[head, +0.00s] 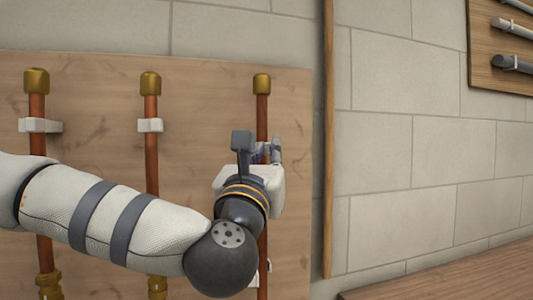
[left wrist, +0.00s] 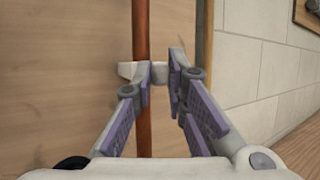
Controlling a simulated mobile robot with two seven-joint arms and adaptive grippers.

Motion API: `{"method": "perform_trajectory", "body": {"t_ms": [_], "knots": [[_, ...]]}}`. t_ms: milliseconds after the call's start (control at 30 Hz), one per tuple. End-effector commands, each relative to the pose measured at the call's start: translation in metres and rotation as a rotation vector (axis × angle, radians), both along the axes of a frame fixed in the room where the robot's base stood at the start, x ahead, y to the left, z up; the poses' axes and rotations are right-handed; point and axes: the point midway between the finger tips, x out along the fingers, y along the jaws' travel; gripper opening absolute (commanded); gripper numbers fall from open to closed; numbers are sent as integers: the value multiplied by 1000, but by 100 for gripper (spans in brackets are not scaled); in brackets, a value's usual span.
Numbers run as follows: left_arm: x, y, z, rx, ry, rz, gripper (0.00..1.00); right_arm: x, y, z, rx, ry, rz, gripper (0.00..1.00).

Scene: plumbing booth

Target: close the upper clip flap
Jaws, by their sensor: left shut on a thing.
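My left gripper (head: 262,150) is at the right copper pipe (head: 262,112), at the height of its upper clip. In the left wrist view, the white upper clip (left wrist: 127,70) shows on the left of the pipe (left wrist: 141,32). The fingers of my left gripper (left wrist: 160,74) are closed on the clip's pale right part, at the front of the pipe. The fingertips cover much of this part, so whether the flap is latched cannot be told. In the head view, the gripper and wrist hide most of this clip. My right gripper is not in view.
Two more copper pipes with brass caps, the middle one (head: 151,110) and the left one (head: 37,105), stand left on the wooden board (head: 205,90). Each has a white clip. A wooden post (head: 328,140) stands right of the board. A wooden surface (head: 450,272) lies lower right.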

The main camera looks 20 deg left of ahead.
Motion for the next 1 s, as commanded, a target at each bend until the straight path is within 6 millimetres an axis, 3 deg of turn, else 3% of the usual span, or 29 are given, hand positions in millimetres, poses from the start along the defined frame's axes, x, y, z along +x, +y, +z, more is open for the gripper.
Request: {"method": "perform_trajectory", "body": {"t_ms": [1000], "knots": [[22, -14, 0, -1, 0, 513, 0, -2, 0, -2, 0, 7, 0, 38]]}}
